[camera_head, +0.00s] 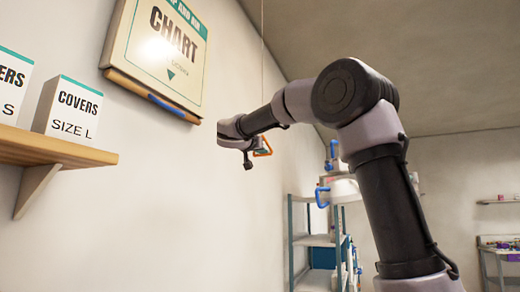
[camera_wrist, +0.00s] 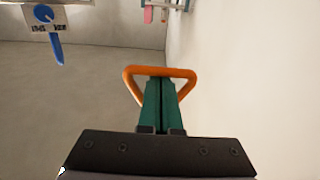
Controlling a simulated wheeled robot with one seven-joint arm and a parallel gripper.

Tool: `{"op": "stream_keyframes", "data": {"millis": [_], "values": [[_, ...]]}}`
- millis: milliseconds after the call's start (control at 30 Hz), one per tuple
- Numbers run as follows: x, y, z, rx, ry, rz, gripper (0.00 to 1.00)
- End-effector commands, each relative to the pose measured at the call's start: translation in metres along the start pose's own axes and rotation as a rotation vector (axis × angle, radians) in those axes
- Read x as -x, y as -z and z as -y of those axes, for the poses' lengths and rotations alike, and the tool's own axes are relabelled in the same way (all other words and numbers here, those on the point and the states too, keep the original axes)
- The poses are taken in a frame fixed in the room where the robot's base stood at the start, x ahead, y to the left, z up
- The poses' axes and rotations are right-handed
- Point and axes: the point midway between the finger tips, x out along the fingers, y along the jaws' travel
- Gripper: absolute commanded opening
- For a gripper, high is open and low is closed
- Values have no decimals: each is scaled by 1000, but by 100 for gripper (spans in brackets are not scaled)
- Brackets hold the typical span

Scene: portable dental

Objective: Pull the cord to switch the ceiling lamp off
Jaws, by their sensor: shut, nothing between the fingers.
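A thin cord (camera_head: 262,50) hangs from above, in front of the wall, in the head view. An orange loop handle (camera_head: 268,145) shows beside my gripper (camera_head: 259,151), at the cord's lower end as far as I can tell. In the wrist view the orange handle (camera_wrist: 160,70) is a rounded triangle with its wide bar at the top. My shut green fingers (camera_wrist: 160,105) overlap its lower part and hide it. I cannot tell whether the fingers pass through the loop or only lie in front of it. The ceiling lamp itself is not in view.
A framed chart (camera_head: 170,50) hangs on the left wall, with a wooden ledge (camera_head: 150,95) below it. A wooden shelf (camera_head: 60,149) holds cover boxes (camera_head: 72,110). A metal rack (camera_head: 318,240) stands behind my arm. The space around the handle looks clear.

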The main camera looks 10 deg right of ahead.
Motion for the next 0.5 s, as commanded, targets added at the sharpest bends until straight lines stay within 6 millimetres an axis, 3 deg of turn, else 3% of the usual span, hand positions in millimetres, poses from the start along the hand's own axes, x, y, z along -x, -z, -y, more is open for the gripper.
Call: {"op": "stream_keyframes", "data": {"millis": [500], "values": [[-1,-14,-1,2,-2,1,0]]}}
